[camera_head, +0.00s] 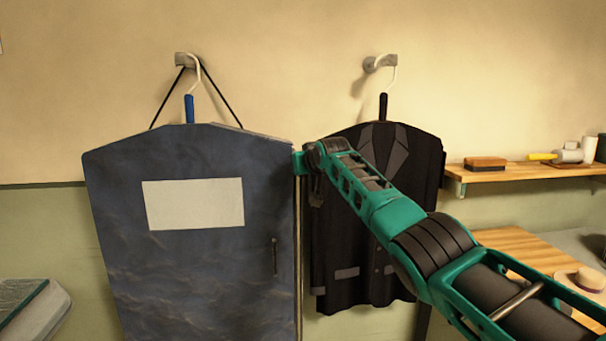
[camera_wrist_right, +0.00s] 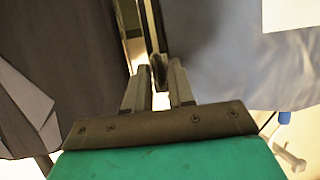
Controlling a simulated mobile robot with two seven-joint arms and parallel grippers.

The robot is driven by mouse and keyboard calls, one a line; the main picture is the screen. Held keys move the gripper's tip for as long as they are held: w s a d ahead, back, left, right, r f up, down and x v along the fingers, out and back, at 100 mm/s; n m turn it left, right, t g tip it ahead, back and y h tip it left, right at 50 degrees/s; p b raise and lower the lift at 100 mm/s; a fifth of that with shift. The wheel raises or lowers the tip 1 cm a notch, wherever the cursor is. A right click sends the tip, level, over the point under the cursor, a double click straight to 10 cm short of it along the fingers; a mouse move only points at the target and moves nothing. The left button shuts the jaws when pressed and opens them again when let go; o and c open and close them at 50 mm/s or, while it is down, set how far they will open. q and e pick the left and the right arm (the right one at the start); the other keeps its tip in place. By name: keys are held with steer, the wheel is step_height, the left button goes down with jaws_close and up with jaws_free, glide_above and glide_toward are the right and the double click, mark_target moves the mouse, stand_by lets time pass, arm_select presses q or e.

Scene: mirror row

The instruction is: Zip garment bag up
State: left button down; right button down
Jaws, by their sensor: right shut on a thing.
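The garment bag (camera_head: 192,262) is a blue-grey bag with a blank white panel (camera_head: 193,203). It hangs on the left and also fills the right of the wrist view (camera_wrist_right: 215,75). A pale zip strip (camera_head: 298,240) runs down its right edge. My right gripper (camera_wrist_right: 159,74) is shut on a small dark zip pull (camera_wrist_right: 158,66) at that edge, high on the bag. In the head view the gripper is mostly hidden behind my wrist. My left gripper is not in view.
A dark suit jacket (camera_head: 350,250) hangs close on the right, partly behind my right arm. The bag's blue hanger (camera_head: 189,107) hangs on a wall hook (camera_head: 186,60).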

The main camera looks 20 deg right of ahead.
steer(key=shift+w+a+r, duration=0.1)
steer(key=shift+a+r, duration=0.2)
steer(key=shift+r, duration=0.15)
steer(key=c, duration=1.2)
jaws_free()
steer(key=shift+c, duration=0.2)
steer(key=shift+f, duration=0.1)
steer(key=shift+f, duration=0.1)
steer(key=shift+d, duration=0.1)
steer(key=shift+s, duration=0.3)
steer(key=b+v, duration=0.2)
steer(key=v, duration=1)
steer(key=shift+s+b, duration=0.2)
steer(key=shift+b, duration=0.1)
